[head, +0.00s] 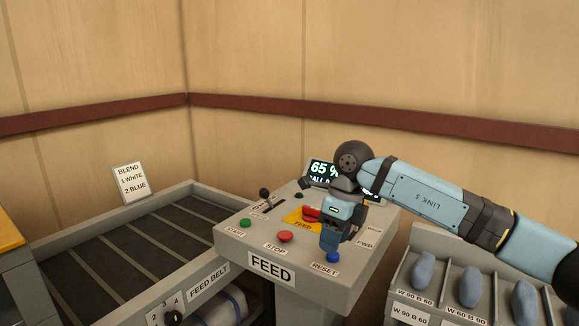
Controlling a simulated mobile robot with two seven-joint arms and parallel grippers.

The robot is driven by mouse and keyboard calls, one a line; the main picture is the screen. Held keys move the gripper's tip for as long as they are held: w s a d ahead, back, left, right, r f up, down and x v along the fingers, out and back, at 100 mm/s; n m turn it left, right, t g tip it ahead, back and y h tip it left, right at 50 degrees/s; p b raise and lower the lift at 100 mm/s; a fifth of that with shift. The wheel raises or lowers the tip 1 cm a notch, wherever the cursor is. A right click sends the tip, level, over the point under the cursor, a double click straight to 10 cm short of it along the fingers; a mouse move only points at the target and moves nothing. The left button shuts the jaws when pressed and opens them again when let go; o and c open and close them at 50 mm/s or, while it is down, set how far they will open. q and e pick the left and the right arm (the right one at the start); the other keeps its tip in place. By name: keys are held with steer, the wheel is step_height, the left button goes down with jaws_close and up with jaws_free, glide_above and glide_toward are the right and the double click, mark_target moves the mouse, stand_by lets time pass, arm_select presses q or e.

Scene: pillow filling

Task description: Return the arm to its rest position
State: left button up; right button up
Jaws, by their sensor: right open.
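My right arm comes in from the right edge and reaches over the feed console (270,268). My right gripper (331,244) points down just above the console top, near the blue reset button (333,257). It is open, and I see nothing held between its fingers. The red stop button (285,237) and the green start button (245,223) lie to its left. A red button on a yellow plate (294,222) is partly hidden behind the gripper. The display (322,170) reads 65 %, with its lower part covered by my arm. My left gripper is not in view.
The feed belt (130,240) runs along the left, with a blend card (130,183) behind it reading 1 white, 2 blue. A lever (265,196) stands up on the console. A divided rack (445,275) with blue-grey pillow-shaped pieces stands at right, below my arm. Walls close off the back.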

steer(key=s+a+f+m+g+y, duration=0.1)
steer(key=s+a+f+m+y, duration=0.25)
steer(key=s+a+y, duration=0.45)
steer(key=s+a+f+m+g+y, duration=0.25)
steer(key=s+a+f+y, duration=0.2)
steer(key=a+y, duration=0.35)
steer(key=d+f+m+t+h, duration=0.3)
steer(key=d+f+m+t, duration=0.35)
steer(key=m+t, duration=0.6)
steer(key=d+f+m+t+h, duration=0.3)
steer(key=d+f+m+t, duration=0.35)
steer(key=m, duration=0.95)
steer(key=s+d+f+m+g+h, duration=0.2)
steer(key=s+d+f+m+h, duration=0.3)
steer(key=s+f, duration=0.4)
steer(key=s+d+f+m+g+h, duration=0.2)
steer(key=s+d+f+m+h, duration=0.3)
steer(key=s+d+f, duration=0.4)
arm_select(q)
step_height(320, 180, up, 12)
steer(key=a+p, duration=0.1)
steer(key=p, duration=1.3)
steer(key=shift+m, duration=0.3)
arm_select(e)
step_height(320, 180, up, 13)
steer(key=y, duration=0.1)
steer(key=shift+s+a+f, duration=0.15)
steer(key=shift+s+a, duration=0.2)
steer(key=shift+s, duration=0.05)
